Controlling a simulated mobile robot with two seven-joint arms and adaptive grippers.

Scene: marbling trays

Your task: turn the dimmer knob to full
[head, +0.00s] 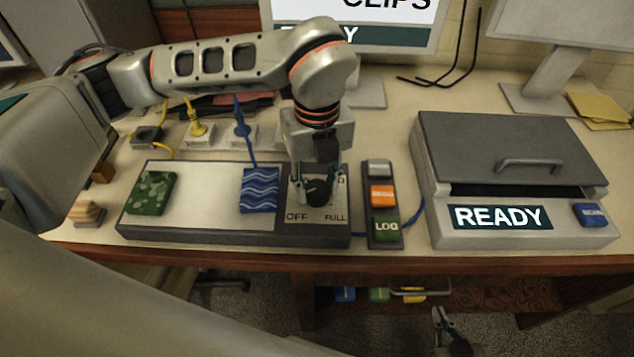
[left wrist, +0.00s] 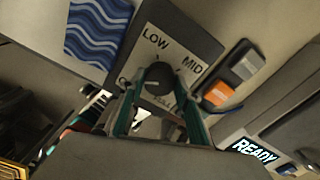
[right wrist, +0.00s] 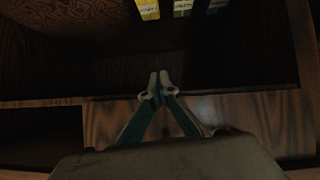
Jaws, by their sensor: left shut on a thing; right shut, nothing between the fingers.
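The dimmer knob (head: 318,194) is a dark round knob on a pale dial plate (head: 330,214) at the right end of a grey panel. OFF and FULL show on the plate in the head view, and LOW and MID in the left wrist view. My left gripper (head: 316,186) points down with its fingers on either side of the knob, shut on it. The knob also shows between the fingers in the left wrist view (left wrist: 158,80). I cannot tell where the knob points. My right gripper (head: 438,318) is shut and empty, below the desk's front edge.
A patterned green tile (head: 151,193) and a wavy blue tile (head: 259,190) lie on the panel. A button strip (head: 380,247) stands just right of the dial. A grey lidded machine (head: 510,150) reading READY stands further right. The desk edge (head: 400,263) lies in front.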

